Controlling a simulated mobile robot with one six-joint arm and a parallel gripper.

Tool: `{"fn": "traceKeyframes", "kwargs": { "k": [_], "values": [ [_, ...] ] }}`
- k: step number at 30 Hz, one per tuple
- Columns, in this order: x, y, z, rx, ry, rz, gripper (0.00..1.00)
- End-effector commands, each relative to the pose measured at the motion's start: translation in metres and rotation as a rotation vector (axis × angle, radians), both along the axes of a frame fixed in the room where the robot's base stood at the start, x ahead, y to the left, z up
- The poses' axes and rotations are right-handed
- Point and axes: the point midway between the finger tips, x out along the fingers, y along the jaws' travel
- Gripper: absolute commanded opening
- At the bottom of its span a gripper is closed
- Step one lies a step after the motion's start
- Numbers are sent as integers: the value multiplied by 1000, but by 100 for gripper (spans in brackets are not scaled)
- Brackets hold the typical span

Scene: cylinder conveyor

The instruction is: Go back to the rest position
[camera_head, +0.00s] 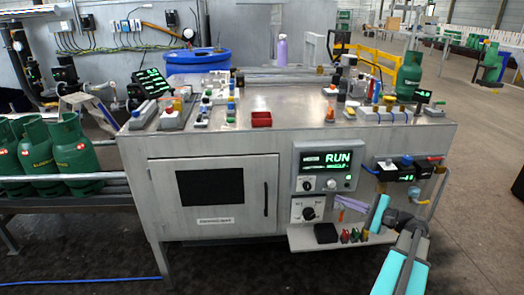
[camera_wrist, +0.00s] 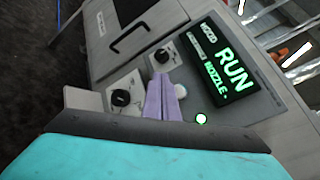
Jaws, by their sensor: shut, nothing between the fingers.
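My gripper (camera_head: 337,199) has pale purple fingers and is in front of the cabinet's control panel, just right of the lower black knob (camera_head: 309,213). In the wrist view the fingers of my gripper (camera_wrist: 160,77) are together and empty, pointing at the panel between the knobs. I cannot tell how far the tips are from the panel. My turquoise arm enters from the lower right in the head view. The panel display (camera_head: 325,158) shows RUN in green; it also reads RUN and NOZZLE in the wrist view (camera_wrist: 221,62).
The metal cabinet (camera_head: 160,190) carries many small parts and a red tray (camera_head: 261,119). A small shelf (camera_head: 335,243) juts out below the panel. Green gas cylinders (camera_head: 70,155) stand on the conveyor at left. Open floor (camera_head: 480,210) lies to the right.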

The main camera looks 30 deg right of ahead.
Motion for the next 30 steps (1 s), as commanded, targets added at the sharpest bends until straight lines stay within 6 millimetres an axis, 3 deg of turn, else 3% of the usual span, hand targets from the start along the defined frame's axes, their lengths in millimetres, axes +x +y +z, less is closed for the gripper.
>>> {"fn": "traceKeyframes", "kwargs": {
  "k": [5,11,20,30],
  "values": [
    [5,7,-7,-5,13,11,0],
    [23,43,-45,-37,85,70,0],
    [50,139,-139,-151,261,241,0],
    [43,247,-239,-326,433,477,0]
  ]
}}
